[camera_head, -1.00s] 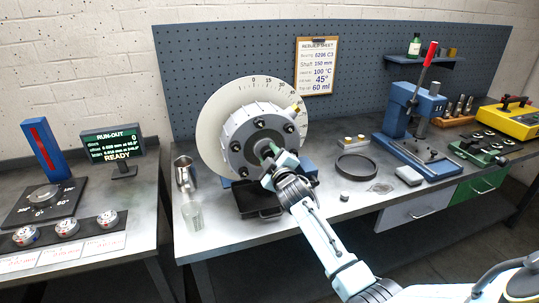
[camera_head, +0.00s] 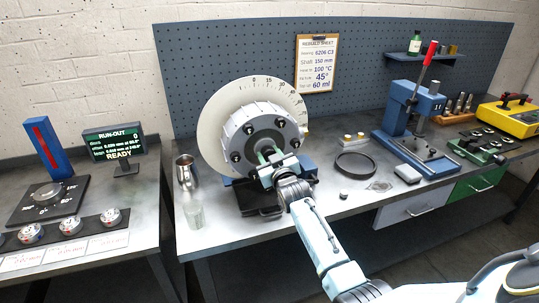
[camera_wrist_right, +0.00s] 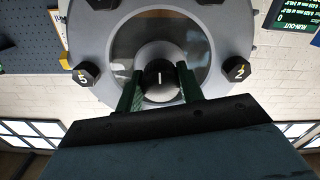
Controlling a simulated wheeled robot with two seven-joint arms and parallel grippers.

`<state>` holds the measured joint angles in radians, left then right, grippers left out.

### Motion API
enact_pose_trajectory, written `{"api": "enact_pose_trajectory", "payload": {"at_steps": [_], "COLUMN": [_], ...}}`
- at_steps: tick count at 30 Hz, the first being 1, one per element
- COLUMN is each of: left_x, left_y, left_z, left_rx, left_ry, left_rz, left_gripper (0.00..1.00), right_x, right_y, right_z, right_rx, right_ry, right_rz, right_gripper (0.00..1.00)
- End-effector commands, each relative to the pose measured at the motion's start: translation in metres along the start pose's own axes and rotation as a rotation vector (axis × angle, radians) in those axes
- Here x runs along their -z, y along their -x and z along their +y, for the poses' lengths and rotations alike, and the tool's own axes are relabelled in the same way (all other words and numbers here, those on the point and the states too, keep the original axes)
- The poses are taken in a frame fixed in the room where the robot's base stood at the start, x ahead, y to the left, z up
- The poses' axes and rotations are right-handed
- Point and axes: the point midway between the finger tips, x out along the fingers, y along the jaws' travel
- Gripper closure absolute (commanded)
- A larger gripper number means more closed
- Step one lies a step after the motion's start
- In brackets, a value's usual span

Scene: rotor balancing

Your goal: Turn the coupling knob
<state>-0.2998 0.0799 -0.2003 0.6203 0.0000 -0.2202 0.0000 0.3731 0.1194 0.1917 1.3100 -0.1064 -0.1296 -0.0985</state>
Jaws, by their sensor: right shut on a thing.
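The coupling knob (camera_wrist_right: 159,78) is a dark round knob with a white line at the centre of the grey rotor hub. In the right wrist view my right gripper (camera_wrist_right: 160,88) has its two green fingers on either side of the knob, shut on it. In the head view the right gripper (camera_head: 270,166) reaches the hub (camera_head: 258,138) from the lower right and hides most of the knob. The hub carries several black bolts and stands before a pale graduated disc (camera_head: 218,100). My left gripper does not show.
A steel cup (camera_head: 185,172) and a glass beaker (camera_head: 194,212) stand left of the rotor. A black ring (camera_head: 355,165) lies to the right, near a blue press (camera_head: 412,120). The run-out display (camera_head: 113,146) reads READY.

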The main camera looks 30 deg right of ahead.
Motion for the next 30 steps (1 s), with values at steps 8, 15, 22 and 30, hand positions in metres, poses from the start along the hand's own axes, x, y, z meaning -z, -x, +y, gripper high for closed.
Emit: {"api": "enact_pose_trajectory", "payload": {"at_steps": [8, 15, 22, 30], "left_x": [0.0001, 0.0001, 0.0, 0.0], "left_y": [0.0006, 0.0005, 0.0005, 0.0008], "left_z": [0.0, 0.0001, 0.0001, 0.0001], "left_rx": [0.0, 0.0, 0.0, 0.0], "left_ry": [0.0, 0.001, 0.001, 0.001], "left_rz": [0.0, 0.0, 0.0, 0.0], "left_gripper": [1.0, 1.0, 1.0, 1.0], "right_x": [-0.0001, -0.0001, 0.0, -0.0005], "right_y": [0.0, 0.0, 0.0, 0.0024], "right_z": [-0.0004, -0.0004, -0.0002, -0.0003], "right_rx": [0.0, 0.0, 0.0, 0.0], "right_ry": [-0.018, -0.016, -0.016, -0.015], "right_rz": [0.0, 0.0, 0.0, -0.001], "right_gripper": [0.85, 0.61, 0.41, 0.41]}}
